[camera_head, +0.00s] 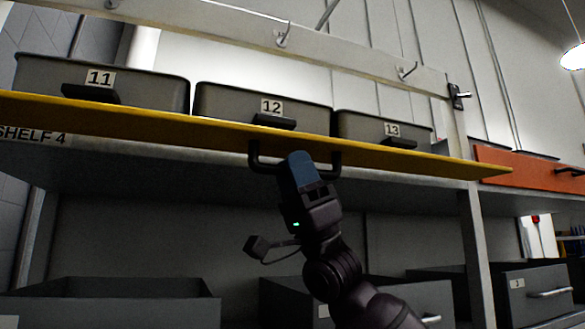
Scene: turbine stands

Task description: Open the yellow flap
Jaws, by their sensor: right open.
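The yellow flap (190,123) runs along the front of the shelf and shows as a thin, slanting strip. It appears tipped outward and down, nearly edge-on, with the bins behind it in plain view above it. Its black bar handle (258,164) hangs at the lower front edge. My right gripper (293,164) comes up from below, with its blue fingers at the middle of the handle, hiding part of it. The gripper is open; whether its fingers straddle or touch the bar is hard to tell. My left gripper is out of view.
Grey bins 11 (140,91), 12 (225,103) and 13 (360,126) stand on the shelf behind the flap. An orange flap (520,170) is at the right, past a grey post (478,250). Open grey bins (110,308) sit below. Hooks hang from the upper rail.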

